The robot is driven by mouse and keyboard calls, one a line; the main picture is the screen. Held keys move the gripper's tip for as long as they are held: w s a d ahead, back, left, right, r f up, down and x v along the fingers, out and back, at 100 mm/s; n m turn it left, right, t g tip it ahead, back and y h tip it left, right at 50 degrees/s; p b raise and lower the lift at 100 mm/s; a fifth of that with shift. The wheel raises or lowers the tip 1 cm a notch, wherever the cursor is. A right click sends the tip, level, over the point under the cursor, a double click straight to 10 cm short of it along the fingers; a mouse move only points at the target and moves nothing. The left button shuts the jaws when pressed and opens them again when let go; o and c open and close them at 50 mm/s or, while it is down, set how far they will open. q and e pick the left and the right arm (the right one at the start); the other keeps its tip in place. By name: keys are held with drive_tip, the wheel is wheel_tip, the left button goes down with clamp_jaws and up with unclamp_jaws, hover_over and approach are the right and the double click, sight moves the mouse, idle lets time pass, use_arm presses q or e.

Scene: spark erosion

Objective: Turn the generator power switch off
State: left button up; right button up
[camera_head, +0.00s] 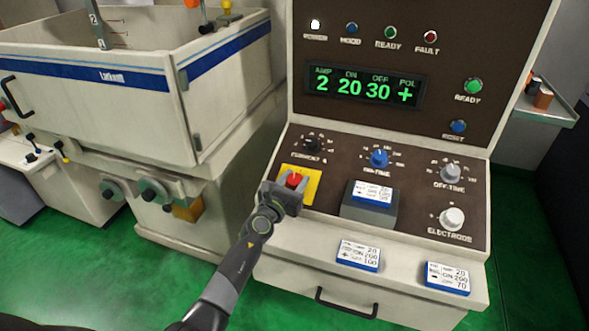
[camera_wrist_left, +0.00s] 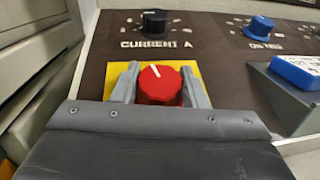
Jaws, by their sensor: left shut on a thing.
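The generator panel (camera_head: 340,200) stands in front of me. Its power switch is a red rotary knob (camera_head: 294,180) on a yellow plate (camera_head: 313,188), at the left of the sloped panel. In the left wrist view the red knob (camera_wrist_left: 160,84) shows a white mark pointing up and slightly left. My left gripper (camera_head: 287,186) is at the knob, with one grey finger on each side of it, shut on it. The yellow plate (camera_wrist_left: 192,70) shows behind the fingers. The display (camera_head: 366,88) is lit and reads 2, 20, 30, +. My right gripper is not in view.
A black current knob (camera_head: 312,144) sits just above the switch. A blue on-time knob (camera_head: 379,158) and a raised block with a card (camera_head: 371,192) are to the right. Two cards (camera_head: 357,255) lie on the front ledge. A machine tank (camera_head: 100,90) stands at left.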

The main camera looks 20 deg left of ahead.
use_arm(q)
drive_tip(key=n+y+p, duration=0.1)
drive_tip(key=n+y, duration=0.1)
drive_tip(key=shift+d+r+n+y+p, duration=0.15)
drive_tip(key=shift+r+n+y+p, duration=0.15)
drive_tip(key=shift+y+p, duration=0.1)
drive_tip(key=shift+f+n+y, duration=0.1)
drive_tip(key=shift+n+y, duration=0.5)
drive_tip(key=shift+y, duration=0.2)
drive_tip(key=shift+n+y+p, duration=0.3)
drive_tip(key=shift+n+y, duration=0.3)
drive_tip(key=shift+y, duration=0.1)
drive_tip(key=n+y, duration=0.2)
drive_tip(key=shift+f+g+y, duration=0.2)
drive_tip(key=shift+g+y, duration=0.2)
drive_tip(key=n+g+y+b, duration=0.1)
drive_tip(key=n+y, duration=0.1)
drive_tip(key=n+g+y+b, duration=0.1)
drive_tip(key=n+y+b, duration=0.1)
drive_tip(key=shift+f+n+g, duration=0.15)
drive_tip(key=shift+n+g, duration=0.15)
drive_tip(key=shift+r+n+g+y+b, duration=0.2)
drive_tip(key=shift+n+g+y+b, duration=1.55)
drive_tip(key=shift+n+g, duration=0.35)
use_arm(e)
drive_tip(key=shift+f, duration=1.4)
use_arm(q)
drive_tip(key=o, duration=1)
drive_tip(key=shift+c, duration=0.2)
